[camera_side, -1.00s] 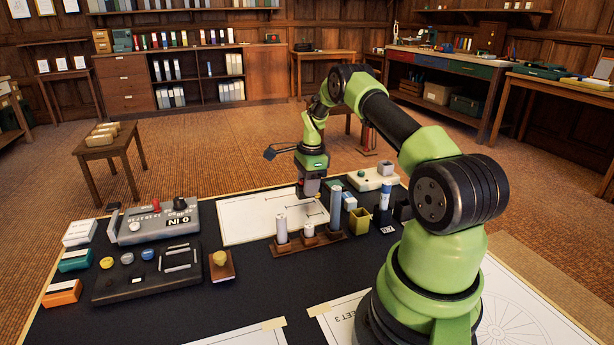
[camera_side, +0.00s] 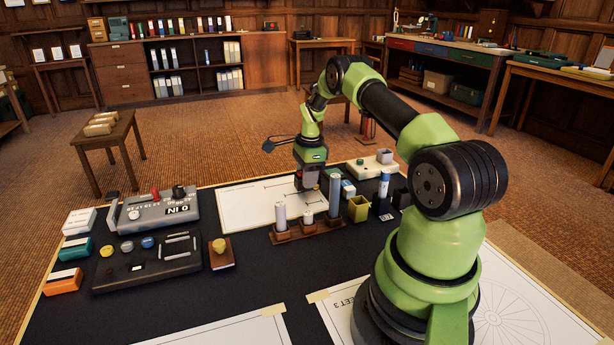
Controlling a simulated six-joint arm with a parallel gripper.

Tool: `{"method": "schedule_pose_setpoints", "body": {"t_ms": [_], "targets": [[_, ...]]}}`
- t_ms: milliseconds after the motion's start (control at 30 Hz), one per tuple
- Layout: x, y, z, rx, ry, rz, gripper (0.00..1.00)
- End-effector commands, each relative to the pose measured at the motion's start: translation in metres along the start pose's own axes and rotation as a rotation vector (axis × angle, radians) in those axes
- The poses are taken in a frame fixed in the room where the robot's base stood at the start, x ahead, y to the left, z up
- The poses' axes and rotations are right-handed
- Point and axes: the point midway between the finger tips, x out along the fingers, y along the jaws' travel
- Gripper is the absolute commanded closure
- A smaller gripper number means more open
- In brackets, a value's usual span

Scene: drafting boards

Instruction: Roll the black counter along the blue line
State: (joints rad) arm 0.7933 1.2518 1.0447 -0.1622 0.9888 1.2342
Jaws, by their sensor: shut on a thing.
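The white sheet (camera_side: 243,212) with thin dark ruled lines lies flat on the dark drafting mat. I cannot make out a blue colour in any of its lines from here. My gripper (camera_side: 306,188) points down over the right part of the sheet, behind the wooden rack. It is shut on a small dark thing that fits the black counter, mostly hidden by the jaws. I cannot tell whether it touches the paper.
A wooden rack (camera_side: 292,236) with upright cylinders stands just in front of the gripper. A yellow open box (camera_side: 358,209) and a blue-topped bottle (camera_side: 383,189) stand to its right. A grey device (camera_side: 155,211) and a black button panel (camera_side: 145,263) lie left.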

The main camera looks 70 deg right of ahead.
Motion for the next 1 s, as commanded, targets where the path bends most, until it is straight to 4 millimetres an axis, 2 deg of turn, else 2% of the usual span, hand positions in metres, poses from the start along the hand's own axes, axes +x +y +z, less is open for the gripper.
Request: {"method": "schedule_pose_setpoints", "body": {"t_ms": [1000], "targets": [[0.0082, -0.0003, -0.0006, 0.000, 0.000, -0.001, 0.95]]}}
